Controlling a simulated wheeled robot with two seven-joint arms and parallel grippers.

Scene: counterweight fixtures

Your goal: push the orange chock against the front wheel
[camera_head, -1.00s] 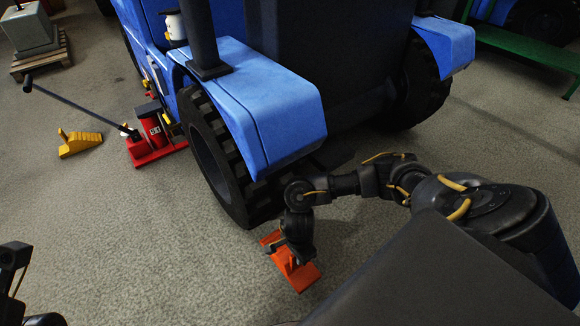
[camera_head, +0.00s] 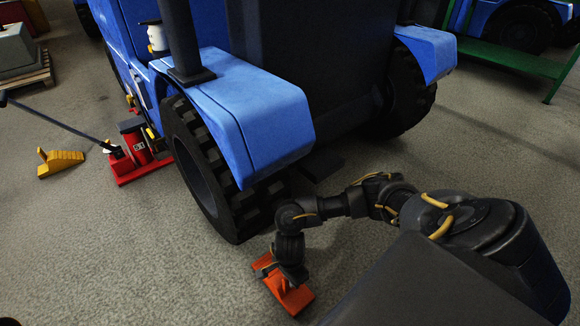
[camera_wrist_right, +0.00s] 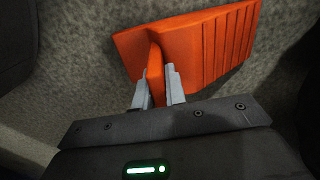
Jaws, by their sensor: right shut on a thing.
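The orange chock (camera_head: 297,299) lies on the floor just in front of the near black wheel (camera_head: 203,172) of the blue vehicle. It also shows in the right wrist view (camera_wrist_right: 215,48), with a ridged face at right and an upright handle. My right gripper (camera_head: 289,279) is over the chock; in the right wrist view its fingers (camera_wrist_right: 159,85) are shut on the handle. A small strip of floor seems to lie between chock and tyre; contact cannot be told, as my arm hides part of the chock. My left gripper is not in view.
A red jack (camera_head: 142,165) with a long dark handle stands left of the wheel. A yellow chock (camera_head: 60,162) lies farther left. A blue fender (camera_head: 235,110) overhangs the wheel. A green bench (camera_head: 510,60) stands at the back right.

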